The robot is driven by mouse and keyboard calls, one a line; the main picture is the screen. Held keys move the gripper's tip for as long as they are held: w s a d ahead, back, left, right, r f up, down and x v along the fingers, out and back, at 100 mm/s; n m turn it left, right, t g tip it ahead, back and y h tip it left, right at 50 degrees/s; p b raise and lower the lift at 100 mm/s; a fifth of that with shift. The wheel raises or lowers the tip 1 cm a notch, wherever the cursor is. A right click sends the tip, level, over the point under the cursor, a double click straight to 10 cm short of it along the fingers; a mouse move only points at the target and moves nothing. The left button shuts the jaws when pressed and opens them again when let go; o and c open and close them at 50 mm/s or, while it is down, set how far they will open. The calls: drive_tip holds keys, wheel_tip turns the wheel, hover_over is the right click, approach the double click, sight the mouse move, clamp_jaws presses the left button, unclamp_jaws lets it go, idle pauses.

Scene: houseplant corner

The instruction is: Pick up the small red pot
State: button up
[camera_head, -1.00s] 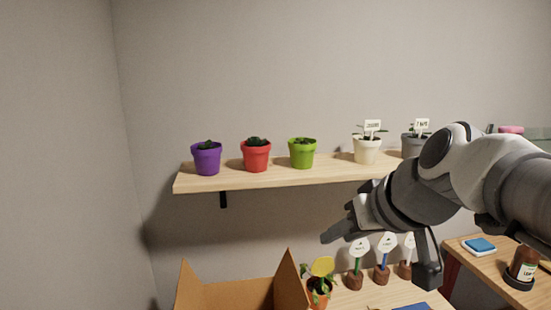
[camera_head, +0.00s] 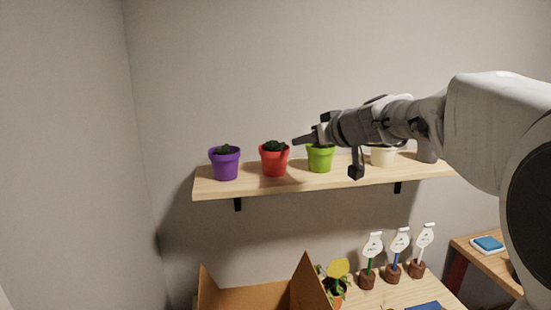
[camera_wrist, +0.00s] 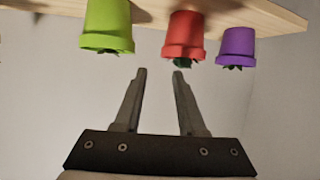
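The small red pot (camera_head: 274,161) holds a dark green plant and stands upright on the wall shelf, between the purple pot (camera_head: 225,163) and the green pot (camera_head: 320,159). In the wrist view, which looks upside down, the red pot (camera_wrist: 184,38) is right of centre, past the fingertips. My gripper (camera_wrist: 160,72) is open, with nothing between its fingers. Its fingertips point between the green pot (camera_wrist: 107,27) and the red pot. In the head view my gripper (camera_head: 325,157) is in front of the green pot and partly covers it.
The wooden shelf (camera_head: 290,184) also carries a white pot (camera_head: 383,157) and a grey pot (camera_head: 427,151), partly hidden by my arm. Below are an open cardboard box (camera_head: 250,297), a yellow-leaved plant (camera_head: 338,269) and several labelled markers (camera_head: 394,271). The wall lies close behind the shelf.

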sight(274, 160)
drive_tip(key=shift+p+x, duration=1.2)
drive_tip(key=shift+x, duration=2.8)
drive_tip(key=shift+a, duration=0.2)
clamp_jaws()
drive_tip(key=shift+s, duration=0.1)
